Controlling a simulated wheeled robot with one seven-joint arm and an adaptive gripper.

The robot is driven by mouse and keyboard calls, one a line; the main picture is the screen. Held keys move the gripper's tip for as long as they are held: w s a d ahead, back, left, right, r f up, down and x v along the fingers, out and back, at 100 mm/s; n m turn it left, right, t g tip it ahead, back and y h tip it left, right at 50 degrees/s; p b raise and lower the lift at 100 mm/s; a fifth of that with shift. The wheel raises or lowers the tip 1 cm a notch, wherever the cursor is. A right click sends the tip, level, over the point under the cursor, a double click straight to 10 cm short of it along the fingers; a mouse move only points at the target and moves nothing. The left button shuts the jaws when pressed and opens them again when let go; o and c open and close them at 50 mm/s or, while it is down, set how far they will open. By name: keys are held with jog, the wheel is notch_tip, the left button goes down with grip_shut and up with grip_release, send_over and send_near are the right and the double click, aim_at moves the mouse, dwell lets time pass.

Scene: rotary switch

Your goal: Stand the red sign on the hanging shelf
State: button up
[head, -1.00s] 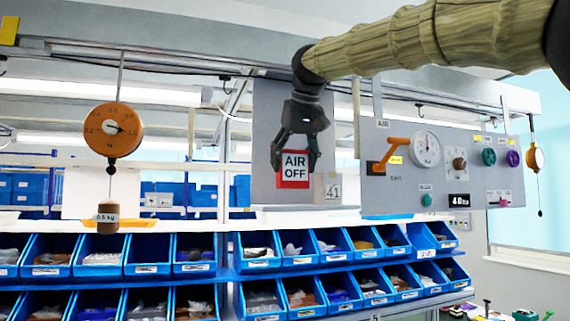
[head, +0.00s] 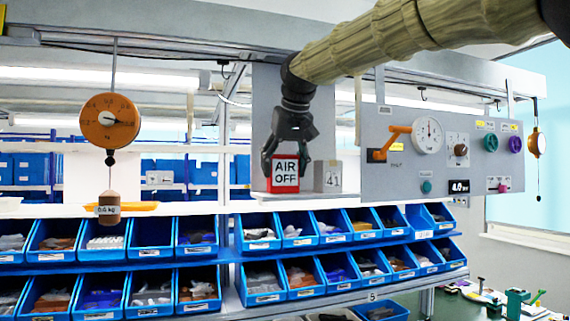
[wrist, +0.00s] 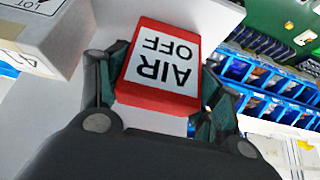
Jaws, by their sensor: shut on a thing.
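The red sign (head: 284,174), with a white face reading AIR OFF, is held upright between the fingertips of my gripper (head: 286,160). In the wrist view the sign (wrist: 160,66) sits between both fingers of my gripper (wrist: 160,90), its lettering upside down. The hanging shelf is the grey panel (head: 266,105) with a shallow ledge (head: 300,198) at its bottom. The sign's lower edge is at about the ledge's height; I cannot tell whether it touches.
A grey block marked 41 (head: 328,177) stands on the ledge just right of the sign. Further right hangs a control panel (head: 440,150) with an orange lever (head: 390,140). An orange dial scale (head: 110,121) with a weight hangs left. Blue bins (head: 258,232) fill the racks below.

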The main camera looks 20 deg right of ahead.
jog(key=shift+f, duration=0.1)
jog(key=o, duration=1)
